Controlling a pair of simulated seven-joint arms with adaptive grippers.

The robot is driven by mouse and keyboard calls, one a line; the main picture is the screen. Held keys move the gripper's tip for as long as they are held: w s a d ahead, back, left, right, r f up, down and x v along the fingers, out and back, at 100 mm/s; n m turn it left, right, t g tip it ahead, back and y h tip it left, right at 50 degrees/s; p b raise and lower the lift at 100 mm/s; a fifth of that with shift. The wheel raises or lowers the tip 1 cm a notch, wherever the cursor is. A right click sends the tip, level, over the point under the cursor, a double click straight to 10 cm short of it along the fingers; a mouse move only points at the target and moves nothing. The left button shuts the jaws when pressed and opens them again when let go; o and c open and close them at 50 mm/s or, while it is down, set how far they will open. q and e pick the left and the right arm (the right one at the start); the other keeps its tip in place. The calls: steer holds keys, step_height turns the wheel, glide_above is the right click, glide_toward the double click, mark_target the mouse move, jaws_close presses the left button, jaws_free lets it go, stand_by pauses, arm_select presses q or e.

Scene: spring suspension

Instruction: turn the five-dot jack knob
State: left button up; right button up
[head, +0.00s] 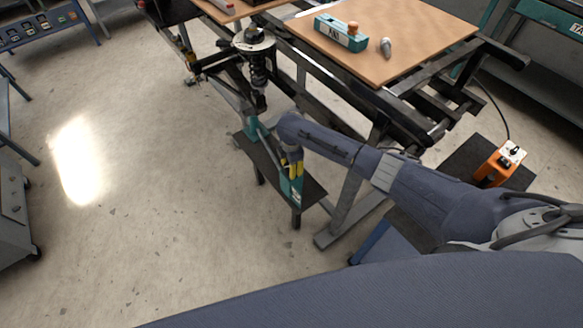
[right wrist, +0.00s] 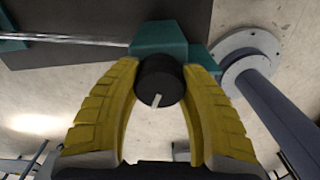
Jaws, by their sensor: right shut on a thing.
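The jack's knob (right wrist: 159,76) is a round black cylinder with a white pointer line on its face, tilted slightly left of straight down in the right wrist view. It sits on the teal jack body (right wrist: 160,38); no dots are readable. My right gripper (right wrist: 160,85) has its yellow fingers closed around the knob, one on each side. In the head view my right gripper (head: 293,167) reaches down to the teal jack body (head: 291,190), at the near end of a low black bench, and hides the knob. My left gripper is not in view.
The low black bench (head: 262,167) stands on the floor beside the table frame. A spring strut assembly (head: 257,70) hangs above its far end. The wooden table (head: 405,40) holds a teal box (head: 340,36). An orange unit (head: 500,163) stands at right.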

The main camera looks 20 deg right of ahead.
steer(key=n, duration=0.5)
steer(key=shift+d, duration=0.1)
stand_by(0.5)
steer(key=o, duration=1.3)
